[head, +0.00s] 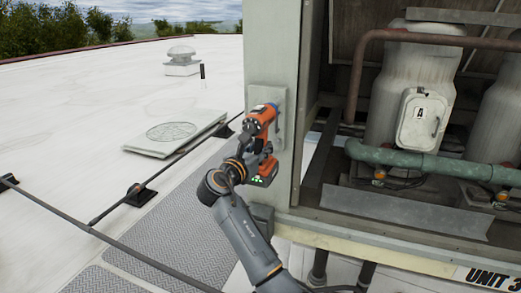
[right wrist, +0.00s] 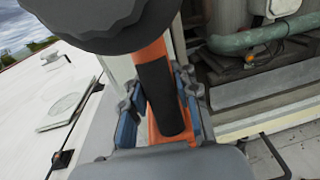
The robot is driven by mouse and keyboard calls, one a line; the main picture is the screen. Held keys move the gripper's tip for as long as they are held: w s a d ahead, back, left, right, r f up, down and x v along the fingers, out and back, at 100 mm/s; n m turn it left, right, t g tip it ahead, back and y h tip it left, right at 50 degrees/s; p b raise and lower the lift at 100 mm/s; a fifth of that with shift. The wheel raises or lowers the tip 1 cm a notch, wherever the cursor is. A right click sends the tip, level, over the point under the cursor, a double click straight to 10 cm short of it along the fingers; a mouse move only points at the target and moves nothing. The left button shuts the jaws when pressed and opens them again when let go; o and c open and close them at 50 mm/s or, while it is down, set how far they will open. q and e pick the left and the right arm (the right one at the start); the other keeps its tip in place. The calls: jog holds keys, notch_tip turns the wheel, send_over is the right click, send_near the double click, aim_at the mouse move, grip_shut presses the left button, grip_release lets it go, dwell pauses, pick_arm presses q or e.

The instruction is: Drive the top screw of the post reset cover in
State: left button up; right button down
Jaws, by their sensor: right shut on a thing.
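My right gripper (head: 250,150) is shut on the handle of an orange and black power driver (head: 262,122). In the right wrist view the blue-padded fingers of the right gripper (right wrist: 162,115) close around the driver's handle (right wrist: 160,95). The driver's nose points at the pale grey post reset cover (head: 283,112), a plate on the corner post (head: 271,45) of the unit. The driver hides part of the cover. The top screw is not visible, and I cannot tell whether the bit touches it. My left gripper is not in view.
The open unit bay on the right holds tanks (head: 415,75), a green pipe (head: 430,163) and a rusty pipe (head: 358,75). A flat roof hatch (head: 172,133), a roof vent (head: 181,60) and a cable (head: 160,175) lie left. Open white roof surrounds them.

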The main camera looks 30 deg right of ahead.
jog(key=shift+r+p, duration=0.45)
jog(key=shift+p, duration=0.25)
dwell(0.7)
